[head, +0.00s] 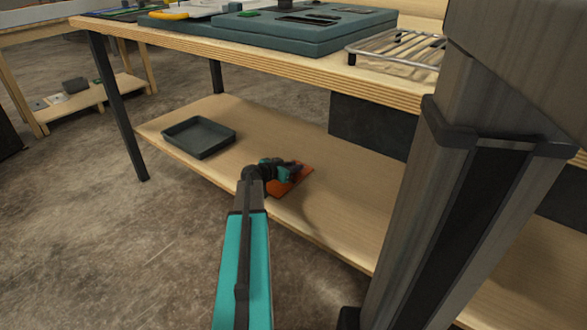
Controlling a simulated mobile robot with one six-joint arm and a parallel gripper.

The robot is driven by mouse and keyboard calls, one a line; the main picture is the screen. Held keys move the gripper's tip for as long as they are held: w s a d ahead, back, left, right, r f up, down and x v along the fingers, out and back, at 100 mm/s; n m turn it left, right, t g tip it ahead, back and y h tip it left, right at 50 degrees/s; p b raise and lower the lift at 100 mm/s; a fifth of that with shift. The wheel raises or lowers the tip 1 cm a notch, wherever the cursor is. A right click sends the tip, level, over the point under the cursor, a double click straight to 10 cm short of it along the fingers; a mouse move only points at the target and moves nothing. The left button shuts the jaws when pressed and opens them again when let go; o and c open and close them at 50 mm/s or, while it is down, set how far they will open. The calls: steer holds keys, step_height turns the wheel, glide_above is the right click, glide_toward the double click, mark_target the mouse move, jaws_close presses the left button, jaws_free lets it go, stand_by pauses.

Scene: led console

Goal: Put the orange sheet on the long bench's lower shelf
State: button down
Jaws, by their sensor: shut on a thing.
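The orange sheet (290,182) is a small flat piece at the front edge of the long bench's lower shelf (270,125). My gripper (290,170) is over the sheet and shut on it. The gripper partly covers the sheet, so its grasped edge is hidden. The sheet looks close to the shelf surface, but I cannot tell whether it is touching it.
A dark grey tray (199,137) sits on the shelf to the left. A dark box (368,127) is under the tabletop to the right. The bench top (250,62) overhangs the shelf and carries a teal case (300,30) and a wire rack (398,45). Shelf behind the gripper is clear.

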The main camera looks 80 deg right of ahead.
steer(key=shift+f, duration=0.15)
steer(key=c, duration=1.6)
jaws_free()
steer(key=shift+r, duration=0.2)
steer(key=p+v, duration=0.3)
steer(key=v, duration=0.9)
steer(key=shift+w, duration=0.1)
